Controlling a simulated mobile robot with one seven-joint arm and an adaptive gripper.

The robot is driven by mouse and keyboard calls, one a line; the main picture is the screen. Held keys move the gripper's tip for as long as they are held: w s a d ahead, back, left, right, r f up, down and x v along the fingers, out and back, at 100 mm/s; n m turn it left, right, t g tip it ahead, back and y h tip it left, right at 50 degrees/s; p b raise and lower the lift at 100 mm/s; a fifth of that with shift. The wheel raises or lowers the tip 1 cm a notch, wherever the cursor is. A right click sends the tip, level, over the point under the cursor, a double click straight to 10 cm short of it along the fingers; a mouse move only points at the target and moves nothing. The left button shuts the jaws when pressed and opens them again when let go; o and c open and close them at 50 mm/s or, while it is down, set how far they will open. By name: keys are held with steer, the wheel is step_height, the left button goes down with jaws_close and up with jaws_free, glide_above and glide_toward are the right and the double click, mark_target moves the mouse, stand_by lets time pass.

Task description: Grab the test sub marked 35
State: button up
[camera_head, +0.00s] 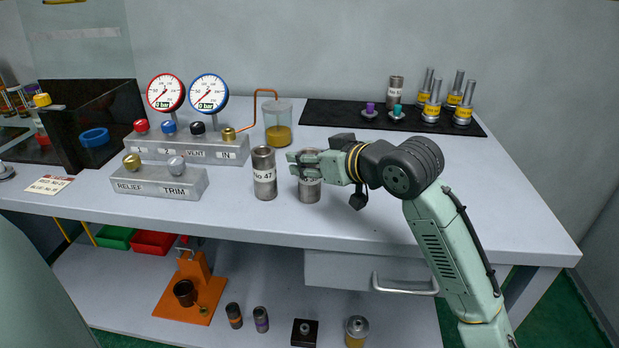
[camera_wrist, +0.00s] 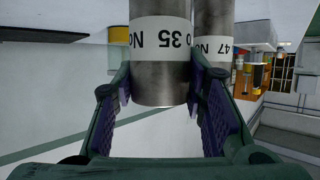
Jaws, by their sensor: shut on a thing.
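The test sub marked 35 (camera_head: 309,193) is a grey metal cylinder with a white label band, standing upright on the bench top near its front edge. In the wrist view its label reads "No 35" upside down, and the sub (camera_wrist: 163,80) sits between both fingers. My gripper (camera_head: 304,165) is shut on it; the fingers also show in the wrist view (camera_wrist: 160,92). My gripper hides part of the sub in the head view. A similar sub marked 47 (camera_head: 264,173) stands just left, close to my fingers; it is also in the wrist view (camera_wrist: 214,40).
A gauge manifold (camera_head: 190,148) and a RELIEF/TRIM block (camera_head: 160,182) are at the left. A beaker of yellow liquid (camera_head: 278,125) stands behind. A black mat (camera_head: 330,113) at the back right holds another sub (camera_head: 396,90) and several yellow-labelled fittings. The right bench top is clear.

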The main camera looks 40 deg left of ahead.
jaws_close()
steer(key=shift+r, duration=0.15)
stand_by(0.4)
